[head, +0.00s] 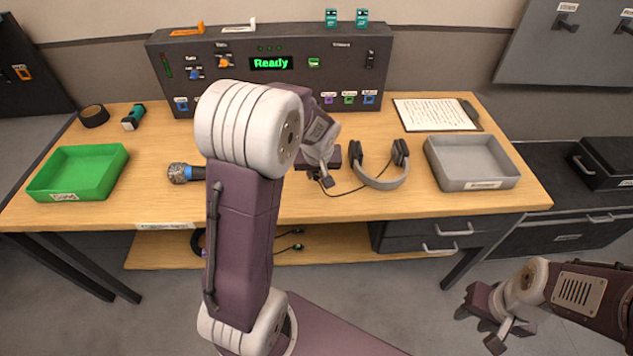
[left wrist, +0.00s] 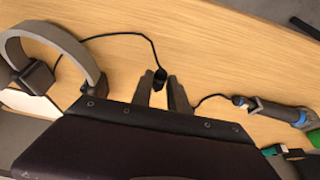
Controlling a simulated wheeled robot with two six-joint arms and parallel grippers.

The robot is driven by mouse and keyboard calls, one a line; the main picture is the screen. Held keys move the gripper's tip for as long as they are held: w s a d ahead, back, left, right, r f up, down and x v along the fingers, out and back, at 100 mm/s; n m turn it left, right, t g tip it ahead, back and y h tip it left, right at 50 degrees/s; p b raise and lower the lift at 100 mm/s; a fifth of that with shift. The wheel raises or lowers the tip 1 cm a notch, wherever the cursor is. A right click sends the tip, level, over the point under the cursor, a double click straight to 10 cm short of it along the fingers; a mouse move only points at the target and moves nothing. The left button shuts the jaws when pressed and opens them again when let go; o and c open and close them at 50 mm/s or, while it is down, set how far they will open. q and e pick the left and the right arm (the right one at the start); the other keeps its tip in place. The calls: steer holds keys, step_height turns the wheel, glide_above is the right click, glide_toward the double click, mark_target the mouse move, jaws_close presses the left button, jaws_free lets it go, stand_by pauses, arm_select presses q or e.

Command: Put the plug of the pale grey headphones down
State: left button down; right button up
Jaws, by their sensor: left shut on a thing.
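The pale grey headphones (head: 385,181) lie on the table, right of my left gripper (head: 326,182). Their band also shows at the left of the left wrist view (left wrist: 92,62). A thin dark cable runs from them to my left gripper. The left gripper is low over the table and shut on the small black plug (left wrist: 159,79), which shows between its fingertips in the left wrist view. Whether the plug touches the table I cannot tell. My right gripper (head: 510,335) is open and empty, in front of the table at the lower right.
A grey tray (head: 433,153) stands right of the headphones, and a green tray (head: 37,186) at the far left. A microphone (head: 180,173) lies left of my left arm. A control panel (head: 160,72) reading "Ready" stands at the back. Bare table shows near the front edge.

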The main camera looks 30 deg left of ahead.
mark_target(317, 181)
arm_select(q)
step_height(317, 181, down, 4)
steer(key=shift+s+d+r+b, duration=0.1)
steer(key=shift+r+b, duration=0.05)
steer(key=shift+b, duration=0.6)
steer(key=shift+f, duration=0.25)
steer(key=shift+r, duration=0.1)
steer(key=shift+f+b, duration=0.35)
steer(key=c, duration=1.3)
jaws_free()
steer(key=shift+r, duration=0.1)
